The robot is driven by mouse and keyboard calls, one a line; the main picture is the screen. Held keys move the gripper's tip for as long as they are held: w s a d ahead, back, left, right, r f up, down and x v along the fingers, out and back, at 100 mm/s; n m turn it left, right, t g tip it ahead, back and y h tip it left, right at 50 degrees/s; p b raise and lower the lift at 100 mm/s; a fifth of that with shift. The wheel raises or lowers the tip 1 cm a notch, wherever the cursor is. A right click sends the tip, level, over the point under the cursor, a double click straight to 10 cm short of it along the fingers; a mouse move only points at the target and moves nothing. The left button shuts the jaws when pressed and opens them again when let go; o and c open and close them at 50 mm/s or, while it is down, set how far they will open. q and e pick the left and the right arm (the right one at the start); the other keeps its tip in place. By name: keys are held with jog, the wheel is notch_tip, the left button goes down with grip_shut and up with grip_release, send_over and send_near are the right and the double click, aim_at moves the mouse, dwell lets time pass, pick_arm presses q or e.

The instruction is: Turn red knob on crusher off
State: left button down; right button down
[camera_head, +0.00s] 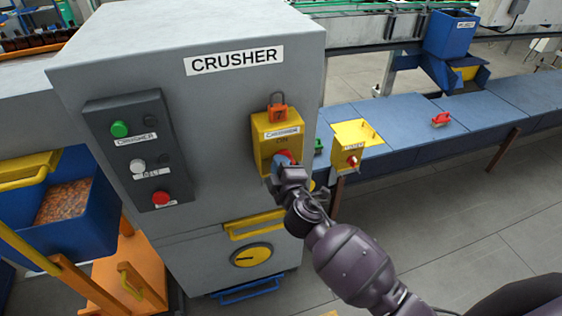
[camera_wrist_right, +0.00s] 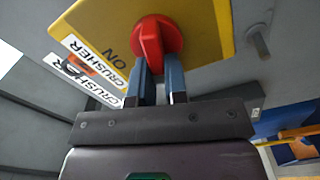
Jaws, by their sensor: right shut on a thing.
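The crusher (camera_head: 205,105) is a grey cabinet with a white name label. On its front is a yellow switch box (camera_head: 265,150) marked CRUSHER and ON, with an orange padlock (camera_head: 277,112) at its top. The red knob (camera_wrist_right: 157,38) sits on this box; in the head view (camera_head: 284,157) my gripper partly covers it. My right gripper (camera_head: 287,168) is at the knob. In the right wrist view its two blue-grey fingers (camera_wrist_right: 161,78) are shut on the knob's grip. My left gripper is not in view.
A dark panel (camera_head: 152,184) with green, white and red buttons is left of the box. A yellow handle (camera_head: 257,224) and yellow dial (camera_head: 251,256) are below. Another yellow box with a red knob (camera_head: 352,161) stands right, by the blue conveyor (camera_head: 480,118). A blue bin (camera_head: 30,225) stands left.

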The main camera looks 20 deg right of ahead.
jog(key=shift+a+f+n+p, duration=0.1)
jog(key=shift+f+n+p, duration=0.05)
jog(key=shift+n, duration=0.65)
jog(key=shift+f+n+p, duration=0.1)
jog(key=shift+n+p, duration=0.05)
jog(key=shift+n, duration=0.65)
jog(key=c, duration=1.1)
grip_release()
jog(key=shift+c, duration=0.2)
jog(key=s+b, duration=0.1)
jog(key=s, duration=0.9)
jog(key=shift+s+d, duration=0.2)
jog(key=shift+s, duration=0.2)
